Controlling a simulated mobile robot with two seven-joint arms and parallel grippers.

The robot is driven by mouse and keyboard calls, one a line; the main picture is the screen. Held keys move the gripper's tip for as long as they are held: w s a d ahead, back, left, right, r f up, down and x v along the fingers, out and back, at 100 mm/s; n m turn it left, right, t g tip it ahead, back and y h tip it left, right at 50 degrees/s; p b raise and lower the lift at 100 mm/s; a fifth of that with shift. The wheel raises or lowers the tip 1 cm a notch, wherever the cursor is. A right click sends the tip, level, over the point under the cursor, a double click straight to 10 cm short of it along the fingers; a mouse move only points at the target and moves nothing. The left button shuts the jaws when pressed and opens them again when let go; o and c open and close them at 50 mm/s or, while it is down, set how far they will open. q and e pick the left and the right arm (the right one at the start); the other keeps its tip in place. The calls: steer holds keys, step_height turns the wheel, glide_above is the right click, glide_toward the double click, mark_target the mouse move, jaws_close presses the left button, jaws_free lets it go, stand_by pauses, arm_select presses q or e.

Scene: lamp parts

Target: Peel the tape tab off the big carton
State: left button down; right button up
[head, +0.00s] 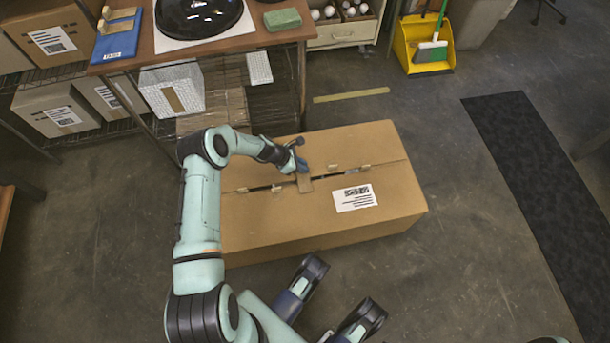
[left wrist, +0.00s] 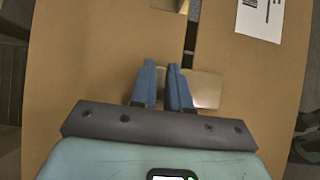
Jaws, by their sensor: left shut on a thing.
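The big carton (head: 250,215) lies on the floor, with a dark seam along its top and a white label (head: 355,198) beside the seam. The tape tab (head: 304,184) is a short brown strip across the seam. My left gripper (head: 299,165) is over the carton top at the tab. In the left wrist view, the blue fingers (left wrist: 167,85) are nearly together at the tab (left wrist: 206,90), shut on it. The tab's far part shows to the right of the fingers. How much of it is loose, I cannot tell.
A yellow dustpan (head: 408,45) and a dark mat (head: 525,150) lie at the right. The floor right of the carton is clear.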

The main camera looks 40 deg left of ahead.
arm_select(q)
steer(key=shift+w+r, duration=0.2)
steer(key=shift+r, duration=0.35)
steer(key=shift+r+p, duration=0.2)
steer(key=shift+p, duration=0.15)
steer(key=shift+d+r+p, duration=0.1)
steer(key=shift+r+p, duration=1.7)
steer(key=shift+r, duration=1.05)
